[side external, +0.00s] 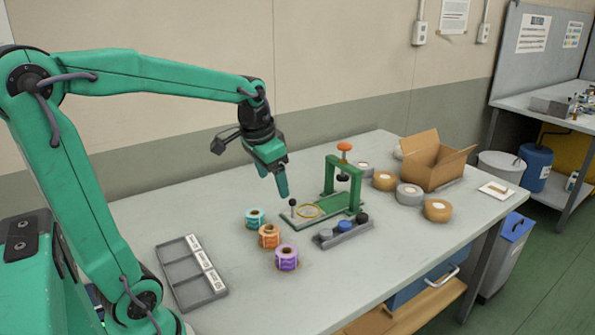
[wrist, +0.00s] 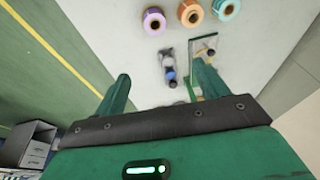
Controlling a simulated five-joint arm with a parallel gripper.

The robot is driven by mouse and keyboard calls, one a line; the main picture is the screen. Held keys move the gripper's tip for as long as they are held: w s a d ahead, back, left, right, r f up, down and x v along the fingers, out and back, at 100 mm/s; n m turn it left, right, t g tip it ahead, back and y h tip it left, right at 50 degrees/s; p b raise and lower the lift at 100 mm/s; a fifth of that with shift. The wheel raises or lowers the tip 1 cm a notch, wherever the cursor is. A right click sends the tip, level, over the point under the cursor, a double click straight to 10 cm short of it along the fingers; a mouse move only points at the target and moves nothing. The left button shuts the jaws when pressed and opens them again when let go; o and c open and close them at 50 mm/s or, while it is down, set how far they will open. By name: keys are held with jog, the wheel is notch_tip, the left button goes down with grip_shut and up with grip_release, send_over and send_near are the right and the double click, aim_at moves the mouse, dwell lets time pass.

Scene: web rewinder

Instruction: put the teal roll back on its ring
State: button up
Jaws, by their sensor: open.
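The teal roll (side external: 255,217) stands on the table, left of the green rewinder. In the wrist view the teal roll (wrist: 226,9) is at the top edge, partly cut off. My gripper (side external: 284,197) hangs above the table, behind and right of the teal roll, near the rewinder's left end. In the wrist view my gripper (wrist: 160,78) has its two fingers wide apart with nothing held. A yellow ring (side external: 309,211) lies on the rewinder's base. No teal ring can be made out; whether one lies under the teal roll is hidden.
An orange roll (side external: 269,236) and a purple roll (side external: 287,257) stand near the teal one. The green rewinder (side external: 349,185) has an upright frame and black-topped post. A grey knob holder (side external: 342,235) and grey tray (side external: 191,272) flank the rolls. Tape rolls and a cardboard box (side external: 436,161) stand right.

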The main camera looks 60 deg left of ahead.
jog(key=s+d+t+h, duration=0.1)
jog(key=s+d+t, duration=0.1)
jog(key=s+d, duration=0.8)
jog(key=shift+s+d+f+t, duration=0.2)
jog(key=shift+d+t, duration=0.1)
jog(key=shift+d, duration=0.1)
dwell(0.8)
